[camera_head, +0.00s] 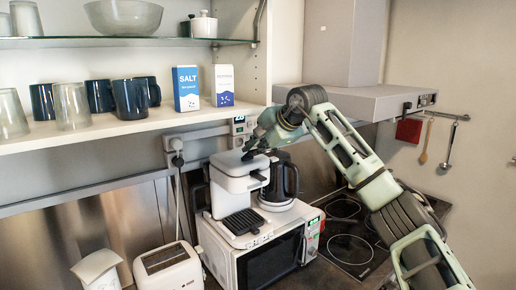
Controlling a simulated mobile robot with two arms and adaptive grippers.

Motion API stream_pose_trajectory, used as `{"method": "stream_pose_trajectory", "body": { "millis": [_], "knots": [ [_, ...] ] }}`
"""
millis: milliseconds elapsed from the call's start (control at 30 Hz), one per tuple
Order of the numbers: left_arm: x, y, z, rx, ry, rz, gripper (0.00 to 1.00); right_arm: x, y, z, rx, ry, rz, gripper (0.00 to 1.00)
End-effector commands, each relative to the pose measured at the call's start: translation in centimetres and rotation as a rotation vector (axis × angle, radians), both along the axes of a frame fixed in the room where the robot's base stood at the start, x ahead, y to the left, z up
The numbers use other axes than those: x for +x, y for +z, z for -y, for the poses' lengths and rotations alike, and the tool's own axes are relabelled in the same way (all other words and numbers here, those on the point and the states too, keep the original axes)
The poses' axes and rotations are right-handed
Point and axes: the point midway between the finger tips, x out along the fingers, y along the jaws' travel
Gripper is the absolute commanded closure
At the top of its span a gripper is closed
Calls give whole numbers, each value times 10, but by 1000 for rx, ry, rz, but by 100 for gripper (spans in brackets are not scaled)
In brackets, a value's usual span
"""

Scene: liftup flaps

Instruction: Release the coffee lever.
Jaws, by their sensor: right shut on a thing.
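The white coffee machine (237,176) stands on top of a white microwave (262,255), with a dark drip grate (243,221) at its front. My right gripper (254,150) reaches in from the right and is at the top of the coffee machine. It is shut on the coffee lever, which is mostly hidden behind the fingers. My left gripper is not in view.
A black kettle (283,178) stands right behind the coffee machine. A shelf (140,124) with mugs, glasses and two boxes hangs above left. A toaster (168,268) stands lower left. A dark cooktop (345,240) lies right, below my arm.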

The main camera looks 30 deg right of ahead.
Motion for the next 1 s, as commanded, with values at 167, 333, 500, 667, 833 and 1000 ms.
{"method": "stream_pose_trajectory", "body": {
  "millis": [167,333,500,667,833,1000],
  "knots": [
    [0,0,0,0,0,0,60,0,0,0,0,0,1,100],
    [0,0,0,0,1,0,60,0,0,0,0,0,1,80],
    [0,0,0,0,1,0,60,0,0,0,0,0,2,76],
    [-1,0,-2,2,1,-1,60,0,0,0,0,0,2,76],
    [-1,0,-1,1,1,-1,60,-10,11,2,-1,-2,6,76],
    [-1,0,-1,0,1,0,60,-35,33,4,-2,-1,7,76]
  ]
}}
